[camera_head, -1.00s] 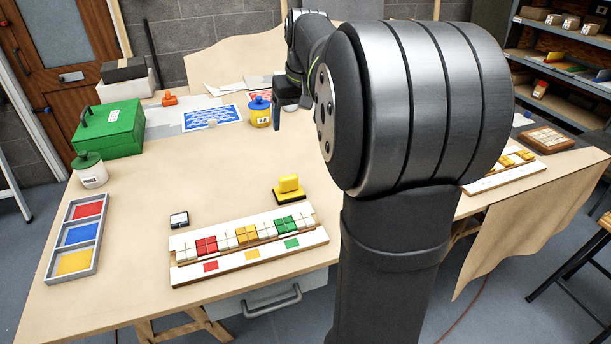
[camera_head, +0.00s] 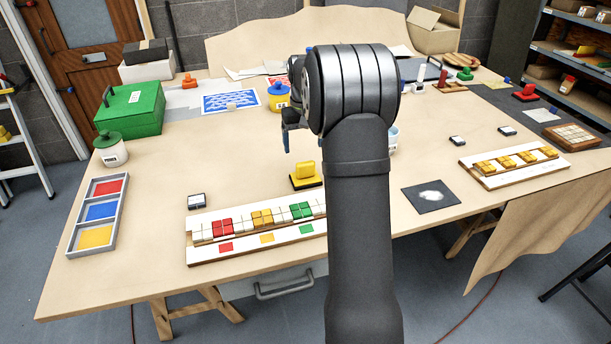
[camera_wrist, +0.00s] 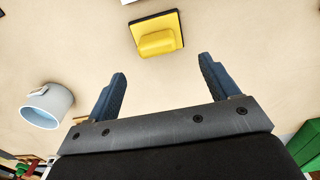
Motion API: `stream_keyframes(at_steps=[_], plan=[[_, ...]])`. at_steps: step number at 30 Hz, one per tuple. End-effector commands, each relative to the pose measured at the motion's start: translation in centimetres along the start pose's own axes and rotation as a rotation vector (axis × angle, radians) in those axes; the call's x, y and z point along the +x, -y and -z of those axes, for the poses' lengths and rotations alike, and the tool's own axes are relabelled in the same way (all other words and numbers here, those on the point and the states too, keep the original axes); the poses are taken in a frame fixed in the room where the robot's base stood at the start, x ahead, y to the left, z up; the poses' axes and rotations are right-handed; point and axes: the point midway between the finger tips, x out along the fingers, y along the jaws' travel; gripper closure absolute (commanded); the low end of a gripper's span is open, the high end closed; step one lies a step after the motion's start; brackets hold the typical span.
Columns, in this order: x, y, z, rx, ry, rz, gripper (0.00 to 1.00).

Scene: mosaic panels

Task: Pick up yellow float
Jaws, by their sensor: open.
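The yellow float (camera_head: 305,172) is a yellow block with a raised grip on a thin dark base. It rests on the table just behind the mosaic panel. In the wrist view the float (camera_wrist: 157,35) lies beyond my fingertips, roughly centred between them. My gripper (camera_head: 289,140) points down above the table, a little behind and left of the float in the head view. In the wrist view my gripper (camera_wrist: 163,68) has its two blue fingers spread wide with nothing between them. They are apart from the float.
The mosaic panel (camera_head: 285,236) with coloured tiles lies in front of the float. A pale mug (camera_wrist: 47,105) shows left in the wrist view. The table left of the float is mostly clear.

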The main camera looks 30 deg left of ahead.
Motion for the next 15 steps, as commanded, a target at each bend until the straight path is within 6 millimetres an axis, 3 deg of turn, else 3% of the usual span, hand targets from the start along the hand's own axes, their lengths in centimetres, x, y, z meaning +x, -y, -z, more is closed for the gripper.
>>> stream_keyframes(at_steps=[4,15], plan=[[2.8,0.0,0.0,0.000,0.002,0.000,0.20],[6.3,-0.3,-0.2,0.000,0.003,0.001,0.20]])
